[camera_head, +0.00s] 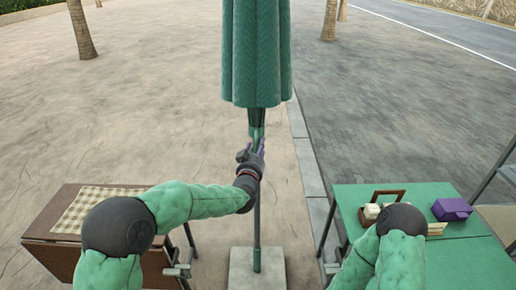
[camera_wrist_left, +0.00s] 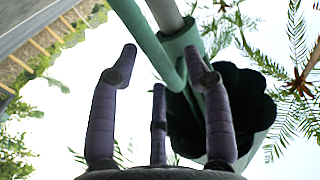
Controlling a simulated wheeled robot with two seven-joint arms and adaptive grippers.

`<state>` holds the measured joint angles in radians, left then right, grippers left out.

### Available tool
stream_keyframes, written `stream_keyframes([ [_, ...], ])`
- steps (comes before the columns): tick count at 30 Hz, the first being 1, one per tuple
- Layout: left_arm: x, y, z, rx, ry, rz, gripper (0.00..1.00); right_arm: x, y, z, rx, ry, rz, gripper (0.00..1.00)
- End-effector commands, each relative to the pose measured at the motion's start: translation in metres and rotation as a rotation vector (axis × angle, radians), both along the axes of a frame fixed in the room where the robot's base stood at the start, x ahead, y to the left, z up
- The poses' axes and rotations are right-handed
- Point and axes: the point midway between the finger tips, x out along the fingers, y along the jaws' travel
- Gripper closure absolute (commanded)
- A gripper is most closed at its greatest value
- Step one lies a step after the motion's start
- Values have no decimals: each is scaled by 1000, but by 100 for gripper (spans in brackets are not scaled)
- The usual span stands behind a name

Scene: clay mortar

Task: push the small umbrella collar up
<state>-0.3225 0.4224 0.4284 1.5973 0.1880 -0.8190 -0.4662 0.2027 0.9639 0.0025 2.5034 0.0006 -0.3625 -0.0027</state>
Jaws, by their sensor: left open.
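The closed green umbrella (camera_head: 256,55) hangs around its upright pole (camera_head: 257,215) in the middle of the head view. A narrow green collar (camera_head: 257,118) shows on the pole just under the canopy's lower edge. My left gripper (camera_head: 256,147) is at the pole, a little below the collar, with its purple fingers pointing up. In the left wrist view the fingers (camera_wrist_left: 165,75) are spread and empty. The green collar (camera_wrist_left: 184,38) and a bent green rod (camera_wrist_left: 146,38) pass close by the fingertips there; whether they touch I cannot tell. My right gripper is out of view.
The pole stands in a pale square base (camera_head: 242,268). A brown table (camera_head: 100,255) with a checked cloth is at left. A green table (camera_head: 345,200) at right holds a wooden caddy (camera_head: 375,209) and a purple box (camera_head: 452,209). Open paving lies behind.

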Motion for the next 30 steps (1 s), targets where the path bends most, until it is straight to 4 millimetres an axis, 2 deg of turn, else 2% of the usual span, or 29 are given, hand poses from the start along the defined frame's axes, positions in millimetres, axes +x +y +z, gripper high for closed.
stream_keyframes([
  [6, 14, -2, 0, 0, 0, 1, 51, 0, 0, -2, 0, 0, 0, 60],
  [15, 16, -3, 0, 0, 0, 1, 51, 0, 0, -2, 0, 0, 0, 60],
  [16, 16, -3, 0, 0, 0, 0, 57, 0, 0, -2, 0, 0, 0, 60],
  [18, 16, -3, 0, 0, 0, 0, 77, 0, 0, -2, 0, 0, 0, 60],
  [21, 16, -3, 0, 0, 0, 0, 100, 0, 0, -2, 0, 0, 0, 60],
  [30, 16, -3, 7, 0, -1, 1, 100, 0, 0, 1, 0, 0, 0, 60],
])
